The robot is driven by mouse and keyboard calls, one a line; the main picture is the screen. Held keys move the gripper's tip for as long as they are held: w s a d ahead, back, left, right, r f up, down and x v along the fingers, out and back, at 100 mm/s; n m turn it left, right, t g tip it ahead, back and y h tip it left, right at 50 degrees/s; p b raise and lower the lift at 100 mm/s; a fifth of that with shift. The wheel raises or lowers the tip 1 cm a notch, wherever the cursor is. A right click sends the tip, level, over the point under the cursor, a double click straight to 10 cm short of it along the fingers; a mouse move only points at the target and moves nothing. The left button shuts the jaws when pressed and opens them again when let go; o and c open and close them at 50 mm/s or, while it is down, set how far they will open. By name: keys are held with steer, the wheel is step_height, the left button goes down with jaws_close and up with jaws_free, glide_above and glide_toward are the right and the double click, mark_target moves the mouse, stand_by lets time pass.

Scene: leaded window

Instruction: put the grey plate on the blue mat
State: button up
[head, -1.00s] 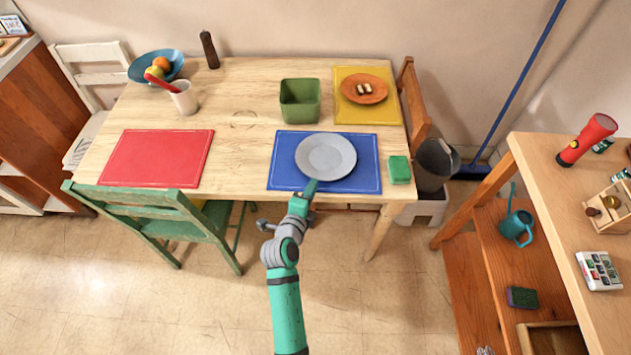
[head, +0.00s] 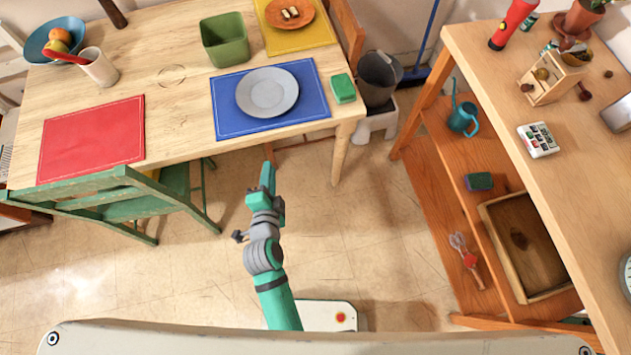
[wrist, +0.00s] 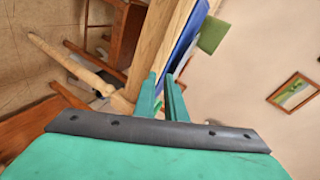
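The grey plate (head: 267,92) lies flat on the blue mat (head: 310,108), near the mat's middle, with blue showing on all sides. My gripper (head: 267,172) is in front of the table's front edge, apart from the plate and the mat. In the wrist view my gripper (wrist: 162,85) shows two green fingers with a gap between them and nothing held. The edge of the blue mat (wrist: 187,42) shows beyond the fingers there; the plate cannot be made out in that view.
A green sponge (head: 342,88) lies just right of the mat, and a green bin (head: 225,42) stands behind it. A red mat (head: 92,138) is bare at the left. A green chair (head: 120,200) stands at the table's front. A wooden shelf unit (head: 480,215) is on the right.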

steer(key=s+d+r+n, duration=0.2)
steer(key=s+d+n, duration=0.2)
steer(key=s, duration=0.3)
steer(key=s+d+r+n+t, duration=0.1)
steer(key=s+d+r+n, duration=0.2)
steer(key=s+d+n, duration=0.2)
steer(key=s+d+r+n+h, duration=0.1)
steer(key=s+d+n, duration=0.3)
steer(key=s, duration=0.7)
steer(key=shift+s+d+r+t, duration=0.2)
steer(key=shift+d+r+t, duration=0.15)
steer(key=shift+r, duration=0.55)
steer(key=shift+w+d, duration=0.1)
steer(key=shift+n, duration=0.3)
